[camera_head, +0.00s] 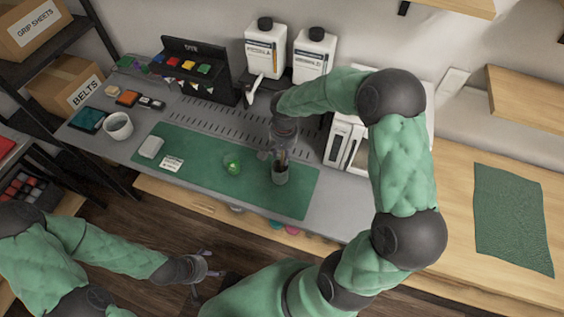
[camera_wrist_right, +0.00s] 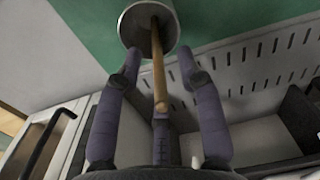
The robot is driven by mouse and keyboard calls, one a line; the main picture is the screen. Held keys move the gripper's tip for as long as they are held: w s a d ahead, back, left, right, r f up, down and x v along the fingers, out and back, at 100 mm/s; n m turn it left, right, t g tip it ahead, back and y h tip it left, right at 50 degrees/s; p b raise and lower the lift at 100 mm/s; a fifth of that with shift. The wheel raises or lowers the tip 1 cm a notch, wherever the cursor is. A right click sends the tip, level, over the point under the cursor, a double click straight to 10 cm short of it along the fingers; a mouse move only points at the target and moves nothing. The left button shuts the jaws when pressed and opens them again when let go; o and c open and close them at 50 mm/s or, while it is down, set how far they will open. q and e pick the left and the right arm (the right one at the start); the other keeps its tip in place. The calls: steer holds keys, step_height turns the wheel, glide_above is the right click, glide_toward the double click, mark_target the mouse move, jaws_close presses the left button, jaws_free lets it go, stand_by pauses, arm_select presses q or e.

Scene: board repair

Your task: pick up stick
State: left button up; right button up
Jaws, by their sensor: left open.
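The stick (camera_wrist_right: 158,62) is a thin light-wood rod in the right wrist view, leaning in a metal cup (camera_wrist_right: 132,32). The cup also shows on the green mat in the head view (camera_head: 280,176). In the head view my right gripper (camera_head: 280,157) hides most of the stick. My left gripper (camera_head: 208,266) is open and empty in front of the bench, over the floor.
The green mat (camera_head: 205,180) also carries a green round item (camera_head: 232,163), a white block (camera_head: 151,147) and a label card (camera_head: 172,164). White bottles (camera_head: 265,50) and a dark rack (camera_head: 200,75) stand behind. A white machine (camera_head: 345,143) is right of the cup.

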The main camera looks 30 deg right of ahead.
jaws_close()
